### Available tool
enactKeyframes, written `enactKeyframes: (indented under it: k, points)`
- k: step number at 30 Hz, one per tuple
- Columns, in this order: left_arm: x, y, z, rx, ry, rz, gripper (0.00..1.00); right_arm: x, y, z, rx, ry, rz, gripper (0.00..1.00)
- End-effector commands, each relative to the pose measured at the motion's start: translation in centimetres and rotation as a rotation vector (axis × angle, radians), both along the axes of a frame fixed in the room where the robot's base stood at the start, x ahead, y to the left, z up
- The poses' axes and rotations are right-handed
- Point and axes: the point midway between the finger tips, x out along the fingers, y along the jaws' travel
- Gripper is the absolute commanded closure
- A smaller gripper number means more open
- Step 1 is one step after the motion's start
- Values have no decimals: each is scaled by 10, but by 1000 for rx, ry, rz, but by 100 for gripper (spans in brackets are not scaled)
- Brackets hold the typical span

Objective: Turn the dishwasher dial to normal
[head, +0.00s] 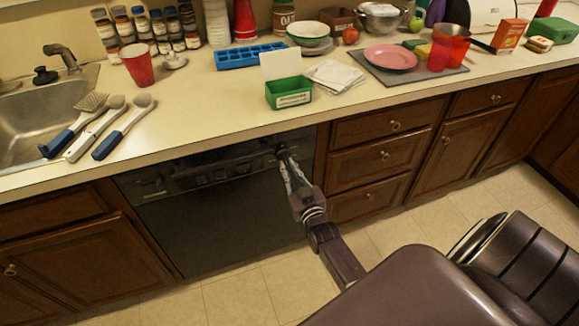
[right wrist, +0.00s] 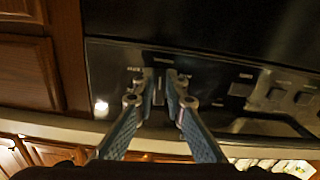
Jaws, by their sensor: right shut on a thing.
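The black dishwasher (head: 225,225) is built in under the counter, with its control panel (head: 205,172) along the top edge. My right gripper (head: 284,154) is at the right end of that panel, with its arm reaching in from the lower right. In the right wrist view, the right gripper's fingers (right wrist: 159,90) are closed in on both sides of the dial (right wrist: 159,86), gripping it. The dial is mostly hidden by the fingers, and its setting cannot be read. A row of buttons (right wrist: 275,93) shows on the panel beside it. My left gripper is not in view.
The counter above holds a green box (head: 289,93), a blue ice tray (head: 250,55), a red cup (head: 137,66) and several brushes by the sink (head: 25,125). Wooden drawers (head: 372,158) stand right of the dishwasher. The floor in front is clear.

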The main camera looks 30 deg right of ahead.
Motion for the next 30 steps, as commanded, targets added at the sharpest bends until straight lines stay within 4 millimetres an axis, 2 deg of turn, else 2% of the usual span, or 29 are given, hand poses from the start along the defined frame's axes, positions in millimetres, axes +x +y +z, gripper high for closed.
enactKeyframes:
  k: [9, 22, 23, 27, 30]
  points:
    - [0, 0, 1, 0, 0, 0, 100, 0, 2, -1, 80, -16, 1, 100]
    - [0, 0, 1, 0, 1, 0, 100, 0, 2, -1, 87, -18, 0, 100]
    - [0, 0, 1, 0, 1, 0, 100, 0, 2, -1, 87, -18, 0, 86]
    - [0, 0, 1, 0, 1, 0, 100, 0, 2, -1, 86, -19, 0, 71]
    - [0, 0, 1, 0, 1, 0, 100, 0, 2, -1, 87, -19, 0, 71]
